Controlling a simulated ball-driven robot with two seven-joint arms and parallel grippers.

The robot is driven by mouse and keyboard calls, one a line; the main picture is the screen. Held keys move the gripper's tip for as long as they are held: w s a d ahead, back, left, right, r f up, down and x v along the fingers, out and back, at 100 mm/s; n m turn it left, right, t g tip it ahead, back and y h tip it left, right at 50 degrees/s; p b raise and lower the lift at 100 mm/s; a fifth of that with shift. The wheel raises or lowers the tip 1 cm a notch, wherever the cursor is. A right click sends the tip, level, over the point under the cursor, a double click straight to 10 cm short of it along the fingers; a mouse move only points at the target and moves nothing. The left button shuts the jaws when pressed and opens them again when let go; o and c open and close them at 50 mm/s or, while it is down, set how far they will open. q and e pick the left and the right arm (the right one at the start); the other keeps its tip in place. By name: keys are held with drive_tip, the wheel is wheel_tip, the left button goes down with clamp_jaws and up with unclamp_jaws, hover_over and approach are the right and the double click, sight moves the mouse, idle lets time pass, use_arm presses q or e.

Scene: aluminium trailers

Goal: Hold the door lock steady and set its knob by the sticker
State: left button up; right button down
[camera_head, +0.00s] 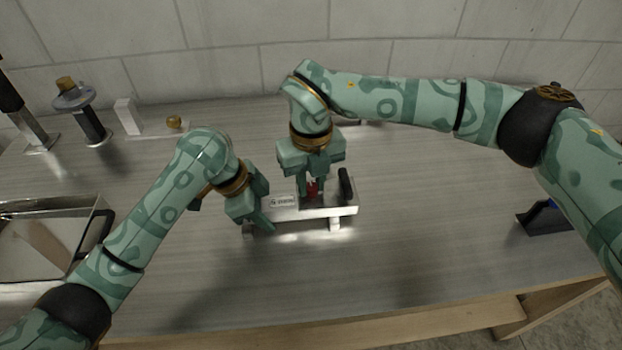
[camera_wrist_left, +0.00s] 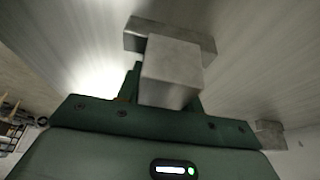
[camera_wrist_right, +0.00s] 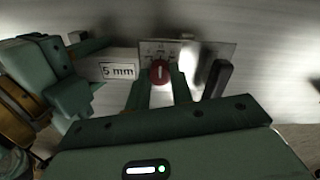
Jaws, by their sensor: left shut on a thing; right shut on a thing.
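The door lock (camera_head: 342,211) is a pale metal bar raised on feet, with a black lever (camera_head: 346,185) at its right. Its sticker (camera_wrist_right: 118,71) reads "5 mm" in the right wrist view. The red knob (camera_wrist_right: 160,72) has a white mark that looks upright, in front of a scale plate (camera_wrist_right: 153,50) too small to read. My right gripper (camera_head: 312,190) comes from above and is shut on the knob. My left gripper (camera_head: 258,224) is shut on the left end of the lock, a grey block (camera_wrist_left: 171,72) between its fingers in the left wrist view.
A metal tray (camera_head: 105,222) stands at the left edge. A dark post with a disc (camera_head: 90,122), a white block (camera_head: 128,116) and a brass ball (camera_head: 174,122) are at the back left. A dark stand (camera_head: 541,220) is at the right. The front of the table is clear.

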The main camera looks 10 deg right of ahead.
sight(311, 185)
drive_tip(key=shift+n, duration=0.4)
drive_tip(key=n, duration=0.3)
drive_tip(key=shift+n, duration=2.5)
drive_tip(key=shift+d, duration=0.1)
drive_tip(key=c, duration=1.2)
unclamp_jaws()
drive_tip(key=shift+r, duration=0.1)
wheel_tip(311, 185, up, 12)
